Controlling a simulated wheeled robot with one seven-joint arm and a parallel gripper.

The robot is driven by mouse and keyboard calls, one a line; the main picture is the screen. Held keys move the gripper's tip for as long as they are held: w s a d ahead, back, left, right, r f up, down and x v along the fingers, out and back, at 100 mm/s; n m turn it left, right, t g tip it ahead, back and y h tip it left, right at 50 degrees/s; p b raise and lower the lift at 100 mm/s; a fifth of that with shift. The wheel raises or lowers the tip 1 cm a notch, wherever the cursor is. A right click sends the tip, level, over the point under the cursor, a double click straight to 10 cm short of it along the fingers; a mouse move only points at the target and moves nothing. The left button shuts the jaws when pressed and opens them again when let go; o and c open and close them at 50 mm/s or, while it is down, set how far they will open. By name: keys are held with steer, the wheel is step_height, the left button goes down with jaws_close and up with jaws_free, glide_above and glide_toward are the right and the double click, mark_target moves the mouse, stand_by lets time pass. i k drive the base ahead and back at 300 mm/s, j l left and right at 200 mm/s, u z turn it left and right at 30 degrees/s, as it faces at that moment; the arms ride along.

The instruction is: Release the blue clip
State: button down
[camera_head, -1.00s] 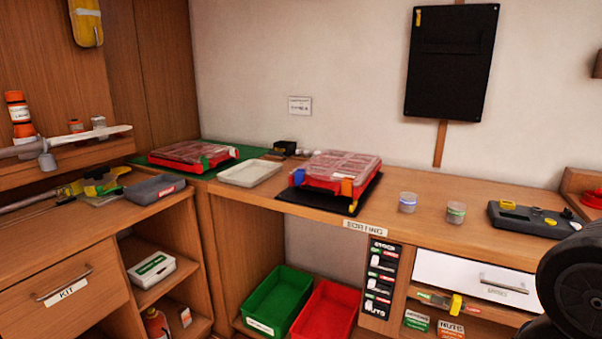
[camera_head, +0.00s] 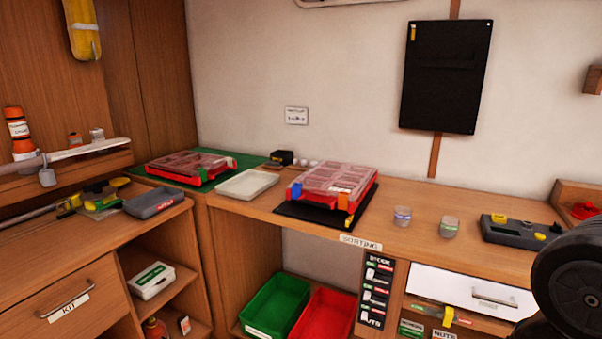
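The blue clip (camera_head: 297,190) is on the front left of a red organizer case with a clear lid (camera_head: 333,178). The case lies on a black mat (camera_head: 289,211) on the sorting bench, and its lid looks closed. An orange clip (camera_head: 343,200) is on the case's front right. Whether the blue clip is latched is too small to tell. My gripper is not in view. A dark rounded part, probably mine, fills the lower right corner.
A second red case (camera_head: 190,168) lies on a green mat at the left. A white tray (camera_head: 246,184) is between the cases. Green (camera_head: 278,303) and red bins sit below.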

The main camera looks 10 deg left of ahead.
mark_target(296, 187)
steer(key=i+j+u, duration=0.1)
steer(key=i+j, duration=1.65)
steer(key=i, duration=0.1)
